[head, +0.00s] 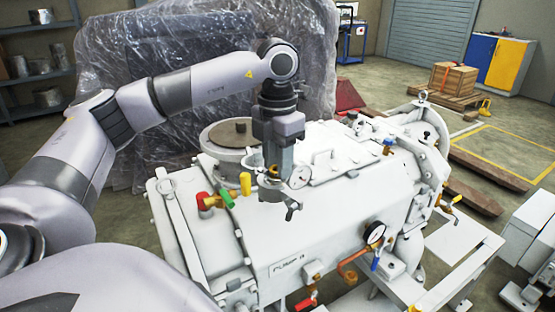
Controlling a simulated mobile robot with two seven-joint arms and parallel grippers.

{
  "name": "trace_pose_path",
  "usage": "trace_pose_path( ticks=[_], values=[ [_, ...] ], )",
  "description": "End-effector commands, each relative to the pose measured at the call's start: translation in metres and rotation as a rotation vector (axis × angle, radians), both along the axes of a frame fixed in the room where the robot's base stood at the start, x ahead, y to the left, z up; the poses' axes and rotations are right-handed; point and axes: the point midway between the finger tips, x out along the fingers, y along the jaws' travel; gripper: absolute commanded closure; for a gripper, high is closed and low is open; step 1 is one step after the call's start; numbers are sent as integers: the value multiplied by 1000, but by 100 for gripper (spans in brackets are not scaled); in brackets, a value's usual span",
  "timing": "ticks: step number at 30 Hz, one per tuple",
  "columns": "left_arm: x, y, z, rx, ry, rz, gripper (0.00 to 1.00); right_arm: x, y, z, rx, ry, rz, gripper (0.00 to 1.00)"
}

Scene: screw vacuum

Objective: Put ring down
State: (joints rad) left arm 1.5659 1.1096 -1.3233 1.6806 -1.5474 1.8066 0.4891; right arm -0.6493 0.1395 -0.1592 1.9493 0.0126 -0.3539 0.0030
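My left gripper (274,185) hangs pointing down over the white pump (330,225), just right of and in front of the round flanged port (232,140) on its top. A small brassy spot shows between its fingers. A grey winged metal piece (291,211) shows just below the fingers; I cannot tell whether it is held or belongs to the pump. I cannot make out a separate ring, nor whether the fingers are open or shut. The port has a brown disc-like top inside a pale rim. My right gripper is not in view.
A red-green valve (212,201) and a yellow handle (246,184) stand left of the gripper. A dial gauge (301,176) is close on its right, another gauge (374,235) lower right. Plastic-wrapped equipment (200,60) stands behind.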

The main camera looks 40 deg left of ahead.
Motion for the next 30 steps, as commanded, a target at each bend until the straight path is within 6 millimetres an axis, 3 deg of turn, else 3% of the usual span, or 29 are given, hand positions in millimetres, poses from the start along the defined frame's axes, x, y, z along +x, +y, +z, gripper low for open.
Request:
trace_pose_path(
  ticks=[1,2,17,23,30],
  values=[
    [-1,0,-3,1,8,-1,52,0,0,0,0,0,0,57],
    [-1,0,-3,2,8,-1,43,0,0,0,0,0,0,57],
    [-1,2,-1,7,11,5,43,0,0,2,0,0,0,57],
    [0,1,24,3,4,3,43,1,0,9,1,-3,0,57],
    [0,0,86,1,1,0,43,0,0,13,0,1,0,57]
  ],
)
